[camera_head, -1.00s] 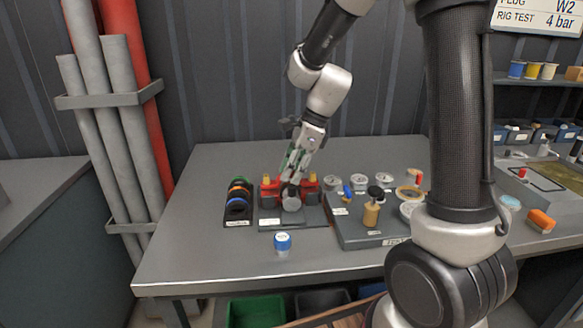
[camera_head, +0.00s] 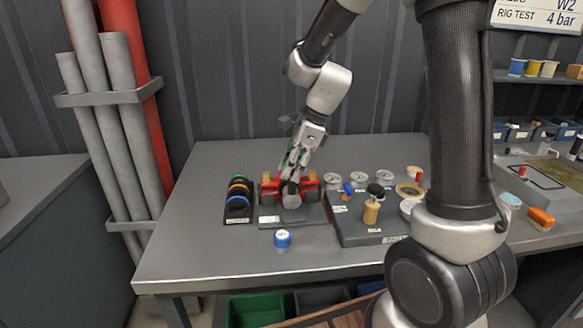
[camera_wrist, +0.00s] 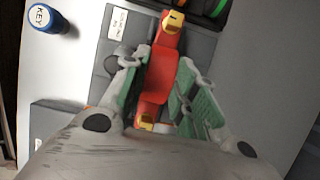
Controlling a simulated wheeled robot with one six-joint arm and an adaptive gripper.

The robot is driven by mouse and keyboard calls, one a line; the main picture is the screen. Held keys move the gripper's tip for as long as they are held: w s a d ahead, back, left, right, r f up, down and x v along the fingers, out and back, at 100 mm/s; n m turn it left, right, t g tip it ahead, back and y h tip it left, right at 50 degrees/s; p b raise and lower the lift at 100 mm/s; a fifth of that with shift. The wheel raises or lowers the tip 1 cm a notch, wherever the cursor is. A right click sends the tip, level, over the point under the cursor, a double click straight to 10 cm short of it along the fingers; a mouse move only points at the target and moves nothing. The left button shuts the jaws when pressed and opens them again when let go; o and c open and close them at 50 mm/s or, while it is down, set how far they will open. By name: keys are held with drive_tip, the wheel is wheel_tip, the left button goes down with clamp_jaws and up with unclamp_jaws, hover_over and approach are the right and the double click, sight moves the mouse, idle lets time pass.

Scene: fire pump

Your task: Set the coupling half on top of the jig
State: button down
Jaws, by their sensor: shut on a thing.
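The coupling half appears to be the red piece (camera_wrist: 160,75) with yellow ends in the wrist view. It also shows in the head view (camera_head: 269,191), lying crosswise over the dark jig plate (camera_head: 268,221). My gripper (camera_wrist: 159,92) is shut on its middle, with a green-padded finger on each side. The gripper (camera_head: 291,183) is low over the plate in the head view. A grey round part (camera_head: 291,201) shows in front of the fingertips. The fingers hide the piece's middle, and I cannot tell whether its underside touches the jig.
A rack of coloured rings (camera_head: 238,199) stands close left of the jig. A blue-capped jar (camera_head: 282,239) stands in front, also in the wrist view (camera_wrist: 45,19). A grey tray (camera_head: 363,228) with a wooden-handled tool and other parts is close right. The table's front left is clear.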

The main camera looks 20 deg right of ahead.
drive_tip(key=shift+f, duration=0.6)
idle(0.4)
drive_tip(key=c, duration=1.5)
unclamp_jaws()
drive_tip(key=shift+o, duration=0.2)
drive_tip(key=shift+r, duration=0.1)
drive_tip(key=shift+r, duration=1.7)
drive_tip(key=shift+o, duration=0.4)
drive_tip(key=o, duration=0.7)
